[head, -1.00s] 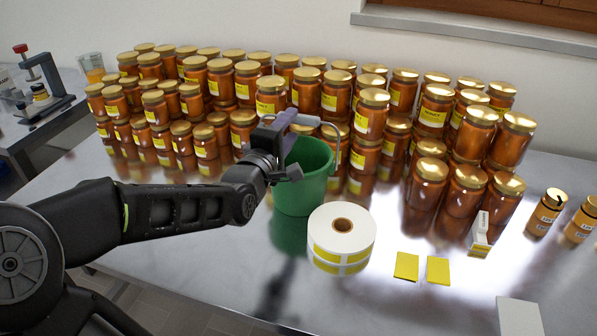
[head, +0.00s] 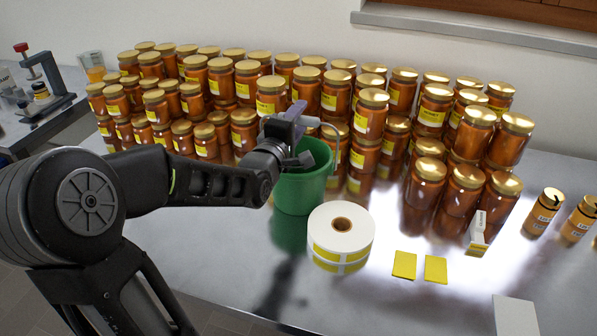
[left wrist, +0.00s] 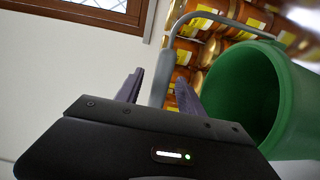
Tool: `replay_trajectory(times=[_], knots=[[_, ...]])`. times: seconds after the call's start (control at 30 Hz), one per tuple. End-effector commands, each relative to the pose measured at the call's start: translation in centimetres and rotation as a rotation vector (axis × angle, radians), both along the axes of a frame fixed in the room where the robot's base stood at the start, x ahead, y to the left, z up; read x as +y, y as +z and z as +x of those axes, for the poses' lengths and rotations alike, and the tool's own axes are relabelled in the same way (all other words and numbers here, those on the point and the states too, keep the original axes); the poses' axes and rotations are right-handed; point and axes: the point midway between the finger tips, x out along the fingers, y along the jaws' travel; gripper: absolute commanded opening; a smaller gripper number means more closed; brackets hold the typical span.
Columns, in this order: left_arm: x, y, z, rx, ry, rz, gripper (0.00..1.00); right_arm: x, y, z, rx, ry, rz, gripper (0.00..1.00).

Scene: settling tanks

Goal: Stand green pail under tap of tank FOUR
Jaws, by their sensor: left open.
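The green pail (head: 305,185) stands upright on the shiny metal table, its grey handle (head: 337,150) raised. My left gripper (head: 298,132) is at the pail's rim, on its left side, with the fingers apart. In the left wrist view the pail (left wrist: 245,95) fills the right side. There the grey handle (left wrist: 168,60) runs down between the two open fingers of my left gripper (left wrist: 160,80); I cannot tell whether they touch it. My right gripper is not in view. No tank or tap shows.
A white label roll (head: 341,232) stands close in front of the pail. Many honey jars (head: 372,115) crowd behind it. The table's front middle is clear.

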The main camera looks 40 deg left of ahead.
Motion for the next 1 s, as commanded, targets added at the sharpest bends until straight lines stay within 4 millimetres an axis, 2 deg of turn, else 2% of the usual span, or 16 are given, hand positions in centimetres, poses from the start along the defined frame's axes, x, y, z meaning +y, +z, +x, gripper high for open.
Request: replay_trajectory(times=[0.07, 0.6, 1.0], knots=[[0.0, 0.0, -0.01, 0.0, 0.0, 0.0, 0.45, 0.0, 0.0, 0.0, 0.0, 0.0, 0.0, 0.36], [0.0, 0.01, -0.01, 0.0, 0.0, 0.0, 0.0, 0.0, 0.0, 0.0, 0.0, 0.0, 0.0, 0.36], [0.01, 0.02, -0.01, 0.0, 0.0, 0.0, 0.0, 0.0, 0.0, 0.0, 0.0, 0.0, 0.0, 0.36]])
